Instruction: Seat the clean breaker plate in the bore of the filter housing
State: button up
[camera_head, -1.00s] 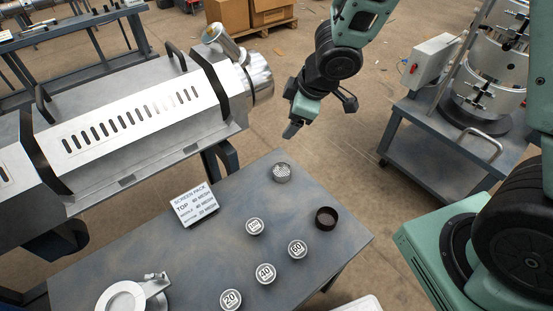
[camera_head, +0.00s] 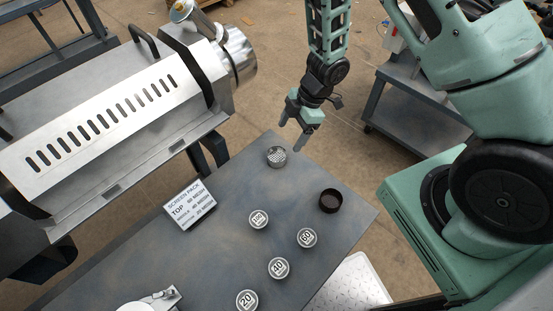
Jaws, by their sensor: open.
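The clean breaker plate (camera_head: 277,156) looks like a short silver cylinder with a perforated top. It stands on the table near its far corner. The likely filter housing (camera_head: 138,307) is a pale round part with a clamp, cut off by the bottom edge, so its bore is hidden. My gripper (camera_head: 292,137) is open and empty, pointing down just above and to the right of the plate. Whether a finger touches the plate is unclear.
A dark ring-shaped piece (camera_head: 330,201) stands on the table (camera_head: 215,255) to the right. Several numbered mesh discs (camera_head: 278,268) lie toward the front. A screen pack sign (camera_head: 189,203) stands at left. The extruder barrel (camera_head: 110,115) borders the table at upper left.

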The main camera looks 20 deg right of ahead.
aim_at(275, 158)
jog(key=x, duration=0.9)
jog(key=shift+w+a, duration=0.1)
jog(key=shift+w, duration=0.2)
jog(key=c, duration=1.3)
